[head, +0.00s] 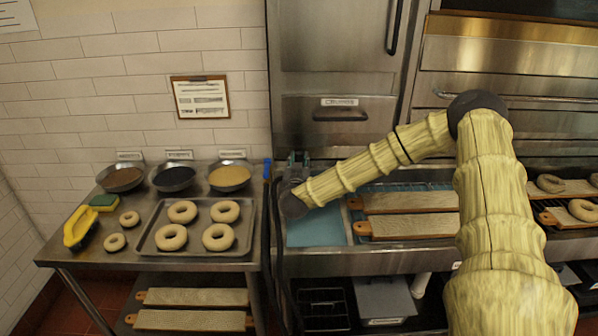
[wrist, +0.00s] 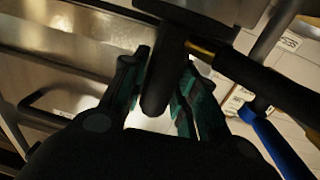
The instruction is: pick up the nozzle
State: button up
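The nozzle (wrist: 158,85) shows in the wrist view as a dark rounded cylinder hanging from a larger dark body at the top. Its end is between my gripper's (wrist: 163,88) two teal-padded fingers. Bright gaps show beside it, so the fingers look spread and not closed on it. In the head view my gripper (head: 298,159) points away toward the steel cabinet, its fingers apart. The nozzle itself cannot be made out there. A blue lever (wrist: 275,145) on a dark piece is at the right of the wrist view.
A dark hose (head: 267,225) with a blue upper part hangs beside the sink (head: 312,233), close to my gripper. Wooden boards (head: 408,226) lie right of the sink.

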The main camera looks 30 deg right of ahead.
grip_shut()
jog(key=shift+r+b, duration=1.1)
jog(key=shift+r, duration=3.7)
jog(key=shift+r+p, duration=0.85)
jog(key=shift+r, duration=0.45)
jog(key=shift+f, duration=0.15)
